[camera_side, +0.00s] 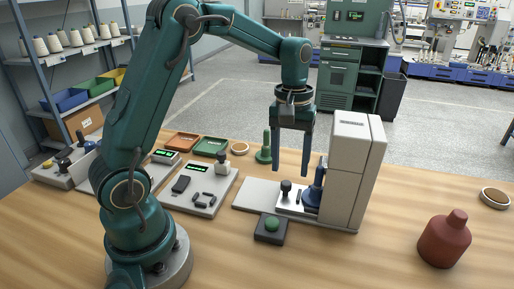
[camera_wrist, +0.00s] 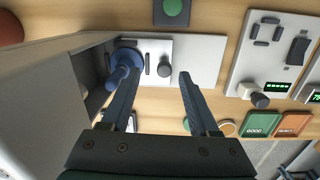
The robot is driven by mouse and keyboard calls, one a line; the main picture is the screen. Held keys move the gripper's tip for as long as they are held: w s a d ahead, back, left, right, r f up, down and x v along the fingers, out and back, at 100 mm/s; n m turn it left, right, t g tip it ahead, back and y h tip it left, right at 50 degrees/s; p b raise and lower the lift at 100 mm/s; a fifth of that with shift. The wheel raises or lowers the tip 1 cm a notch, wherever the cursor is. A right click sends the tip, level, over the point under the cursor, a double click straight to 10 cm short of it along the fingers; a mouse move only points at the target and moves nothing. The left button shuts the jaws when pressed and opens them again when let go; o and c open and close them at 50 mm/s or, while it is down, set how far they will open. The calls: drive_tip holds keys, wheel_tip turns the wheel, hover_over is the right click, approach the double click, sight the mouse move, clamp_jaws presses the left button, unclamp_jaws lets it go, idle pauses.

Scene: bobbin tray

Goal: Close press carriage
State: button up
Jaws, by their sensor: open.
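The press (camera_side: 358,165) is a tall pale housing on the table, with a flat base plate (camera_side: 252,193) reaching left; the housing also shows at the left of the wrist view (camera_wrist: 45,85). The white carriage (camera_side: 296,204) lies on that plate at the mouth of the press. My gripper (camera_side: 290,171) is open and points down above the carriage. In the wrist view its fingertips (camera_wrist: 160,75) are apart, with the black knob (camera_wrist: 165,70) showing between them. I see no contact.
A green button box (camera_side: 271,228) sits in front of the base plate. A control panel (camera_side: 200,190) lies left.

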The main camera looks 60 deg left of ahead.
sight(287, 183)
drive_tip(key=n+h, duration=0.1)
drive_tip(key=n, duration=0.3)
drive_tip(key=n+h, duration=0.1)
drive_tip(key=n, duration=0.1)
drive_tip(key=shift+w+a, duration=0.1)
drive_tip(key=shift+a, duration=0.3)
drive_tip(key=a+n+h, duration=0.1)
drive_tip(key=a+n, duration=0.1)
drive_tip(key=n, duration=0.1)
drive_tip(key=shift+w+a+f+n+h, duration=0.1)
drive_tip(key=shift+w+f+n+h, duration=0.1)
drive_tip(key=shift+n+h, duration=0.15)
drive_tip(key=shift+a+x, duration=0.15)
drive_tip(key=shift+x, duration=1.1)
drive_tip(key=shift+a+x, duration=0.15)
drive_tip(key=shift+x, duration=1.1)
drive_tip(key=shift+s+f, duration=0.1)
drive_tip(key=shift+f, duration=0.05)
clamp_jaws()
